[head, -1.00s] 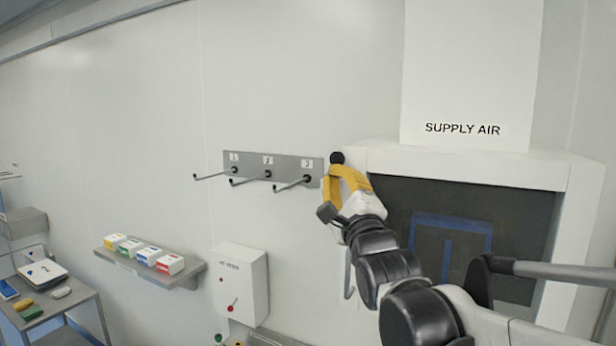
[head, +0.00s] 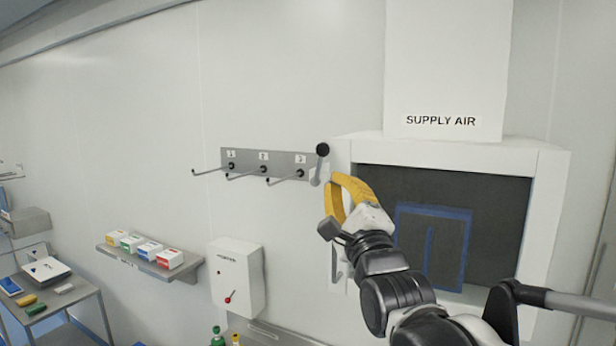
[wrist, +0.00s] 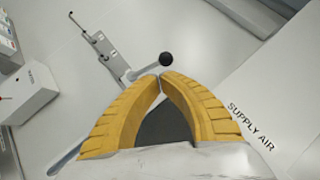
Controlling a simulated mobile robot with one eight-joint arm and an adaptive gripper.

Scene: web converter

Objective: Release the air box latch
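The supply air box (head: 543,170) is a white wall unit with a dark front panel. At its upper left edge is the latch lever, a short grey bar with a black ball knob (head: 322,150). The lever stands nearly upright, leaning slightly right. The knob also shows in the wrist view (wrist: 166,59), just past my fingertips. My gripper (head: 333,178) has yellow fingers, just below and right of the knob. The tips look very close to the lever; contact cannot be told.
A grey rail (head: 250,153) with three numbered hooks juts out left of the latch. A grey handle (head: 337,264) is lower on the box's left side. A white control box (head: 236,275) and a shelf (head: 186,272) with small boxes are further left.

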